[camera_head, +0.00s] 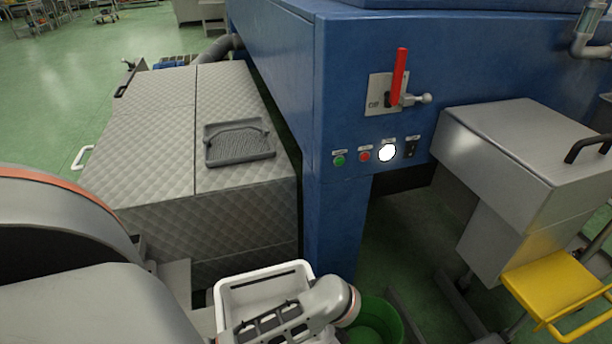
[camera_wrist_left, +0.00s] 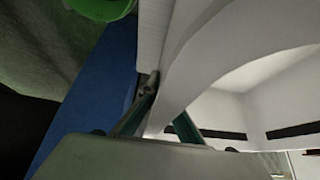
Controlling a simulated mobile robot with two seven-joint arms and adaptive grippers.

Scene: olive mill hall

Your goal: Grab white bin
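The white bin (camera_head: 233,295) stands low at the bottom centre of the head view, beside a green bucket. An arm link of mine covers part of it. In the left wrist view the white bin (camera_wrist_left: 205,50) fills much of the right side, its pale rim and wall close up. My left gripper (camera_wrist_left: 157,95) has its two fingers drawn together across this wall, one on each side; the farther fingertip is partly hidden by the rim. The gripper itself is hidden in the head view. My right gripper is not in view.
A green bucket (camera_head: 377,322) is right of the bin. A quilted metal cabinet (camera_head: 140,130) with a grey tray (camera_head: 238,142) is at left. A blue machine (camera_head: 340,120) with buttons and a red lever stands behind. A yellow step (camera_head: 555,285) is at right.

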